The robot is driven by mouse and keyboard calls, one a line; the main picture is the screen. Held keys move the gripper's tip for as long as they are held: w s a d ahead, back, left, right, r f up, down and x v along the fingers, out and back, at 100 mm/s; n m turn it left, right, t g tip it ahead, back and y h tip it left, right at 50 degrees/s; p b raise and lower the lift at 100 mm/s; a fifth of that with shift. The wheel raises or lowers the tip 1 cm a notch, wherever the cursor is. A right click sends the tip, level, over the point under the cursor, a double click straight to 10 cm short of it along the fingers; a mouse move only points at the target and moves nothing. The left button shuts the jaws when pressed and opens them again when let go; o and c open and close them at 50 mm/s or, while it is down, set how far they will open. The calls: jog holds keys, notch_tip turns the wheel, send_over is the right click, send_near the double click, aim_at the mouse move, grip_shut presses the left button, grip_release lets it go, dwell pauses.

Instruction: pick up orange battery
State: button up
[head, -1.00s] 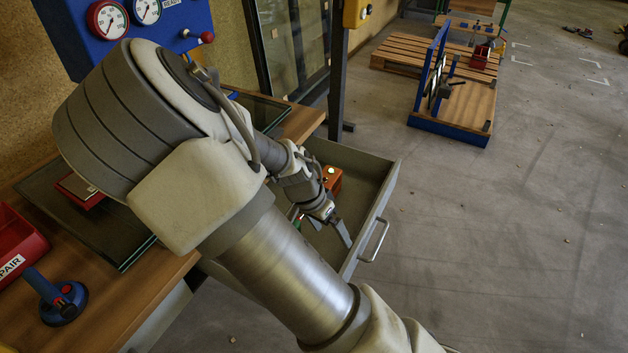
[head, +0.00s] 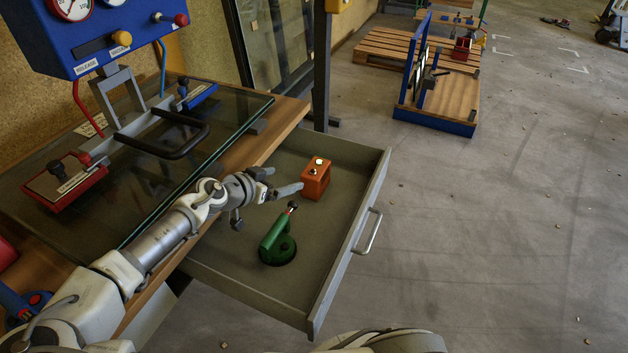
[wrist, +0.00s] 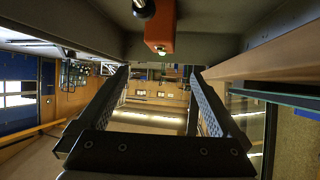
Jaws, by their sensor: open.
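The orange battery (head: 316,181) is a small block with light terminals on top. It stands upright in the open grey drawer (head: 345,245), near its back. My gripper (head: 284,180) is open and empty, reaching over the drawer just left of the battery, apart from it. In the wrist view, which looks upside down, the battery (wrist: 160,30) shows at the top centre, beyond the two spread fingers (wrist: 160,78). Its far side is hidden.
A green suction lifter (head: 278,243) stands in the drawer in front of the battery. The glass-topped workbench (head: 255,150) borders the drawer on the left. The drawer's front wall and handle (head: 370,232) are on the right. The drawer floor is otherwise clear.

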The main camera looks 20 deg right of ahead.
jog(key=b, duration=0.2)
send_near(315, 168)
jog(key=d+f, duration=0.2)
jog(key=shift+w+r+b+x, duration=0.1)
jog(key=shift+w+b+x, duration=0.1)
jog(key=shift+x, duration=0.75)
jog(key=shift+w+r+b+x, duration=0.1)
jog(key=shift+w+b+x, duration=0.05)
jog(key=shift+x, duration=0.8)
jog(key=shift+w+r+b+x, duration=0.1)
jog(key=shift+w+b+x, duration=0.1)
jog(key=shift+x, duration=0.75)
jog(key=shift+a, duration=0.2)
jog(key=shift+s, duration=0.1)
jog(key=shift+r, duration=0.1)
grip_shut()
